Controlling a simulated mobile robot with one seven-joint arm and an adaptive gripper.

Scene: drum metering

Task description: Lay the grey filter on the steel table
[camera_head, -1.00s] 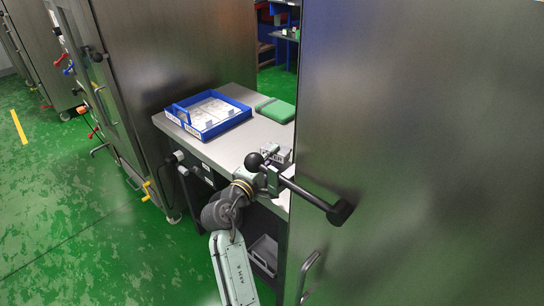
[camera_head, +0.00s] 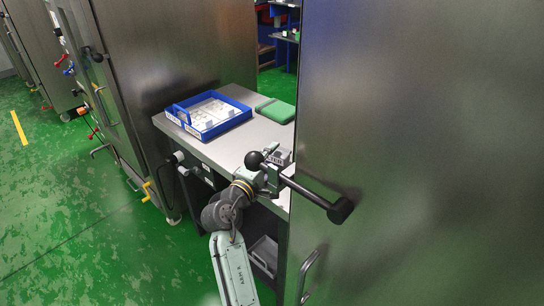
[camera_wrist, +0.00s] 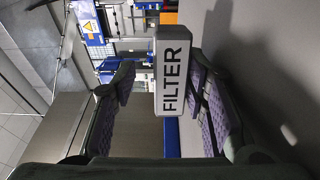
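The grey filter (camera_wrist: 172,75), a block with the black word FILTER on its end, is between my gripper's fingers in the wrist view. My gripper (camera_wrist: 160,108) is open around it: a clear gap shows on the left finger's side, while the filter is close to the right finger; contact there is unclear. In the head view the filter (camera_head: 281,155) is small at the near right part of the steel table (camera_head: 232,148), with my gripper (camera_head: 272,160) at it. The head view does not clearly show whether its underside touches the table.
A blue tray (camera_head: 240,120) with white pieces stands on the table's far left part, and a green object (camera_head: 276,110) lies behind right. A large steel cabinet (camera_head: 430,150) with a black-knobbed bar (camera_head: 318,198) stands close on the right. Bare tabletop lies between tray and gripper.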

